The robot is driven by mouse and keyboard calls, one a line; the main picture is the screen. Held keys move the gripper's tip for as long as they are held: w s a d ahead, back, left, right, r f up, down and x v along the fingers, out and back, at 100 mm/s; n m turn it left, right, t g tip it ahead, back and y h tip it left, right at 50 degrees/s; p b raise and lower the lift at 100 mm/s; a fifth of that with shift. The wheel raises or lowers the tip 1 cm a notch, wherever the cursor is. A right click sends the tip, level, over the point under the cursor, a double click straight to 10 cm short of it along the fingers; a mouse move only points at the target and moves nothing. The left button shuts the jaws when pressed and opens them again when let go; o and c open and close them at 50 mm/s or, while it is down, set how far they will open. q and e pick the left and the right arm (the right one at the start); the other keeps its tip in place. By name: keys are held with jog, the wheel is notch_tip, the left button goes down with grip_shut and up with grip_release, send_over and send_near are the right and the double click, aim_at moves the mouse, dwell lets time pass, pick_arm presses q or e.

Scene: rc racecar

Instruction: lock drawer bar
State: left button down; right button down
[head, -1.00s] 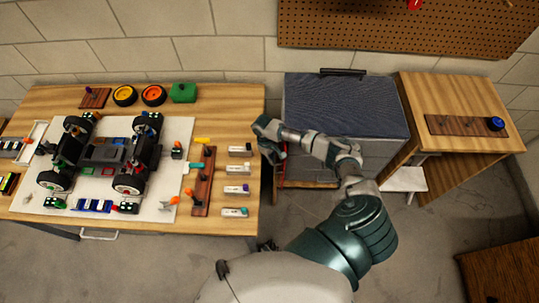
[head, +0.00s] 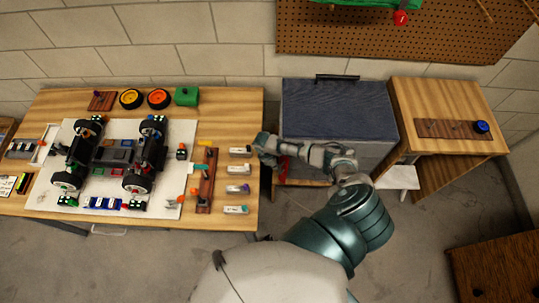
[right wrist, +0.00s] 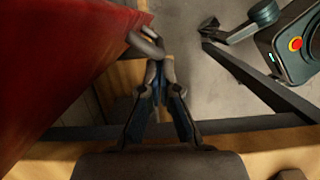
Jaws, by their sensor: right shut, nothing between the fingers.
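My right gripper (head: 263,143) is at the left front side of the grey cabinet (head: 325,105) with the dark blue top, close to a red part (head: 281,166) on the cabinet's front. In the right wrist view its fingers (right wrist: 158,75) are shut and hold nothing. A curved grey piece (right wrist: 148,42) shows at the fingertips; I cannot tell whether it touches them. A large red surface (right wrist: 60,60) lies just left of the fingers. I cannot make out the drawer bar with certainty. My left gripper is not in view.
The wooden workbench (head: 240,105) with the car chassis (head: 110,155) stands left of the cabinet. A wooden side table (head: 440,95) stands to its right. Dark bars (right wrist: 260,75) cross the right wrist view. Grey floor is open in front.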

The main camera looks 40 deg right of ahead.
jog(key=n+p, duration=0.1)
jog(key=n, duration=0.1)
jog(key=s+d+n+t+p, duration=0.1)
jog(key=n, duration=0.1)
jog(key=s+n+p, duration=0.1)
jog(key=n, duration=0.1)
jog(key=shift+d+h, duration=0.4)
jog(key=shift+s+d+p, duration=0.1)
jog(key=shift+d+p, duration=0.05)
jog(key=shift+p, duration=0.2)
jog(key=shift+d, duration=0.1)
